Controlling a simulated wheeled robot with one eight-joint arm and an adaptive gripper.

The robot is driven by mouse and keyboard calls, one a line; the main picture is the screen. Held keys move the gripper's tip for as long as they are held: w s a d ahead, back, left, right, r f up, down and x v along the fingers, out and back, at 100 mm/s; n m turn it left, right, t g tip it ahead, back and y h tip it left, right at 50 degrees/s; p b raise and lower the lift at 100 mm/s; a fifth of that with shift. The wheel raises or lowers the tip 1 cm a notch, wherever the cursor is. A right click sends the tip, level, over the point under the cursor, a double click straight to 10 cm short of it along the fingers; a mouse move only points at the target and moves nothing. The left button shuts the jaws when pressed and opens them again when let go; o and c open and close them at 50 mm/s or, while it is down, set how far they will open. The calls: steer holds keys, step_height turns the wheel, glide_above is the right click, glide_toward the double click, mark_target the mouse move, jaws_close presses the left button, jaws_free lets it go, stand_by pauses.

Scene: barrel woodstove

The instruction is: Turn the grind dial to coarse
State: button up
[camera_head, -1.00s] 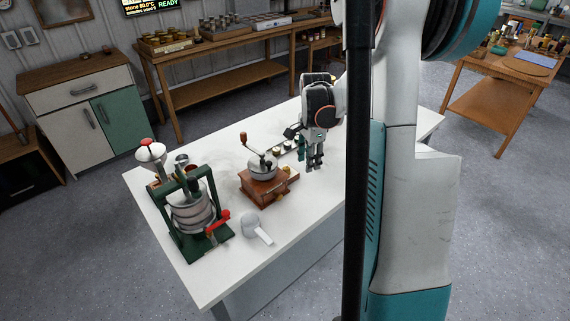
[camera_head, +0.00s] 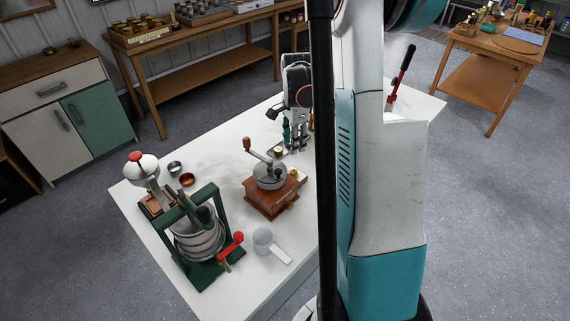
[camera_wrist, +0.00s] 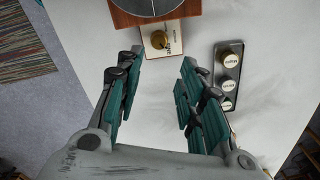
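A wooden hand grinder (camera_head: 268,198) with a round grey top and a crank stands on the white table. In the wrist view, a brass dial (camera_wrist: 158,40) sits on a cream plate with small dark lettering beside the grinder's wooden body (camera_wrist: 150,15). The lettering is too small to read. In the head view the dial (camera_head: 293,173) is a small gold spot at the grinder's back right. My gripper (camera_wrist: 160,88) is open and empty, its fingers apart and short of the dial. It also shows in the head view (camera_head: 297,145), behind the grinder, partly beside my arm.
A dark tray (camera_wrist: 219,49) with several labelled round knobs or lids lies right of the dial. A green press (camera_head: 195,240) with a red handle stands left of the grinder, near a white scoop (camera_head: 264,240). Two small cups lie behind the press.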

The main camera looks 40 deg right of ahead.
mark_target(294, 172)
step_height(294, 172, down, 14)
steer(key=b, duration=0.4)
steer(key=shift+s+r, duration=0.1)
steer(key=shift+r, duration=0.1)
steer(key=c, duration=0.8)
